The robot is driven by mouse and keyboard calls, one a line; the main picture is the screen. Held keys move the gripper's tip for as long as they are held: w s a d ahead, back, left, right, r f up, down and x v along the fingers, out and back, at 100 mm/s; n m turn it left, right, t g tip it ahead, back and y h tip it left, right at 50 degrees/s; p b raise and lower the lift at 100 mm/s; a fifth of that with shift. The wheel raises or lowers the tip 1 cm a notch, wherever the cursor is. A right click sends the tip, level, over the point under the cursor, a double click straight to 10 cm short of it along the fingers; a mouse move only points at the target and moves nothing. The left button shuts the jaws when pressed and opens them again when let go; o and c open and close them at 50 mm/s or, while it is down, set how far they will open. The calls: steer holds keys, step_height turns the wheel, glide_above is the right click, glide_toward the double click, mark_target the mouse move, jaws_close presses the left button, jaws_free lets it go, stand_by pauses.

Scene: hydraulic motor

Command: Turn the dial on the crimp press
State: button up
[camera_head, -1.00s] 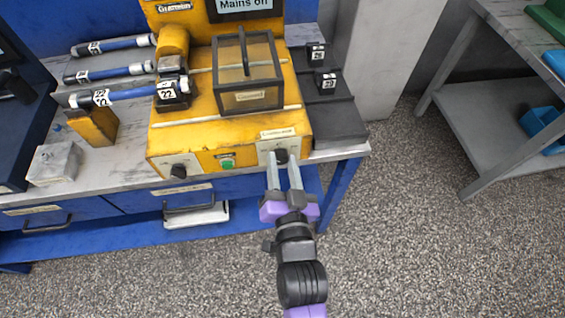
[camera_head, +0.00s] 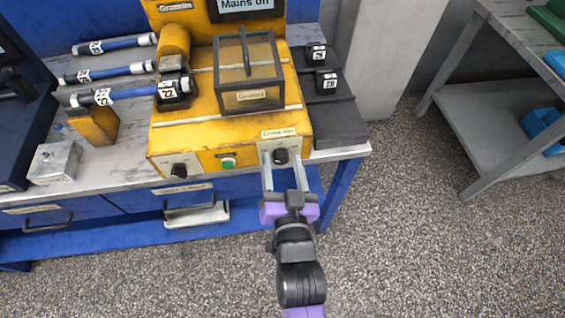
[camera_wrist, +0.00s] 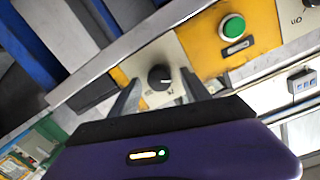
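The yellow crimp press (camera_head: 205,135) stands on the bench. At the right of its front is a black dial (camera_head: 281,156) on a pale plate, under a label. The dial also shows in the wrist view (camera_wrist: 159,77), with a white pointer line on its face. My gripper (camera_head: 284,165) is open, with one finger to each side of this dial and gaps between. The wrist view shows both fingers (camera_wrist: 161,95) apart, with the dial between and beyond them. A second black dial (camera_head: 179,170) is at the left of the front.
A green button (camera_head: 228,163) sits between the two dials; it also shows in the wrist view (camera_wrist: 232,27). A clear guard box (camera_head: 248,75) tops the press. Blue drawers (camera_head: 135,200) lie below. Open floor is at the right.

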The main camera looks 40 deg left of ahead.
steer(key=b+v, duration=0.1)
steer(key=v, duration=0.6)
steer(key=shift+s+d, duration=0.25)
steer(key=shift+d, duration=0.05)
stand_by(0.5)
